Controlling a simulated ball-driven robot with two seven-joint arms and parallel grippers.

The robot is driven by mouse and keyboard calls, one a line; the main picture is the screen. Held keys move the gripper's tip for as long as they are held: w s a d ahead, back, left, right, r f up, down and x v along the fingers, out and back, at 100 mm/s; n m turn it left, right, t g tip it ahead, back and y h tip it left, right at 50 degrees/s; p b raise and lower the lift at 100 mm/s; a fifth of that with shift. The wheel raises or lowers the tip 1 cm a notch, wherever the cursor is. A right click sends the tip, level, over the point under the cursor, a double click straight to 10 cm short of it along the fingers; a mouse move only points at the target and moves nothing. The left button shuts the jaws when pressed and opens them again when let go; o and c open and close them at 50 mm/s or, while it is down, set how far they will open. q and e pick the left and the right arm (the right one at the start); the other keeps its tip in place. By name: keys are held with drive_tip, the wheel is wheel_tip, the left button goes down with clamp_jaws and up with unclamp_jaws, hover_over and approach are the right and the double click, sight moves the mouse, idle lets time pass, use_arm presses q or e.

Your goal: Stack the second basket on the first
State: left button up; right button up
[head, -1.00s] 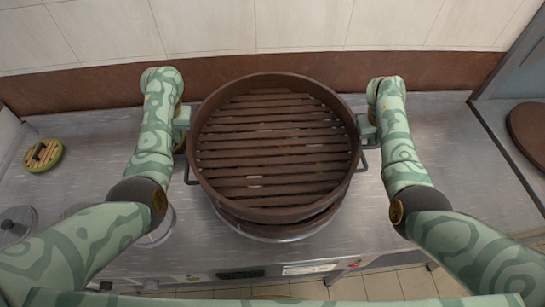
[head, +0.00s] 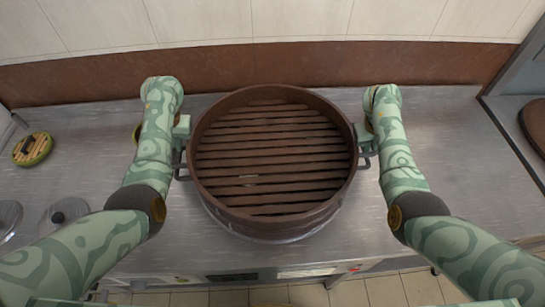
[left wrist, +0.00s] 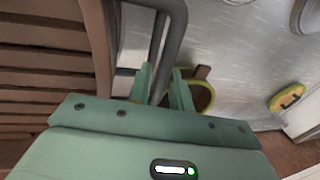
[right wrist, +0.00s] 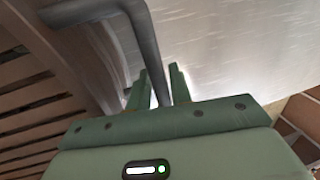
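The upper basket (head: 271,209), round and brown with a slatted floor, sits level at the middle of the counter, between my arms. The lower basket is hidden beneath it, so I cannot tell its rim apart. A thin metal pot edge shows at the bottom front. My left gripper (head: 182,150) is at the basket's left handle (head: 181,172); in the left wrist view its fingers (left wrist: 162,88) close around the dark handle bar. My right gripper (head: 365,142) is at the right handle (head: 368,158); in the right wrist view its fingers (right wrist: 160,85) close around that bar.
A yellow-green round object (head: 33,149) lies at the far left. Glass lids (head: 62,216) lie at the left front. A brown round object (head: 536,126) is at the right edge. The counter (head: 440,140) right of my right arm is clear.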

use_arm(q)
drive_tip(key=shift+o, duration=0.8)
drive_tip(key=shift+r, duration=0.2)
use_arm(e)
drive_tip(key=shift+o, duration=0.8)
drive_tip(key=shift+r, duration=0.15)
drive_tip(key=shift+d, duration=0.15)
use_arm(q)
drive_tip(key=shift+r, duration=0.1)
use_arm(e)
drive_tip(key=shift+r, duration=0.3)
use_arm(q)
wheel_tip(320, 180, up, 12)
drive_tip(key=d, duration=0.2)
drive_tip(key=shift+d, duration=0.2)
use_arm(e)
wheel_tip(320, 180, up, 11)
drive_tip(key=a, duration=0.2)
drive_tip(key=shift+s+a, duration=0.15)
drive_tip(key=shift+s, duration=0.1)
use_arm(q)
drive_tip(key=shift+s+f, duration=0.1)
drive_tip(key=shift+f, duration=0.1)
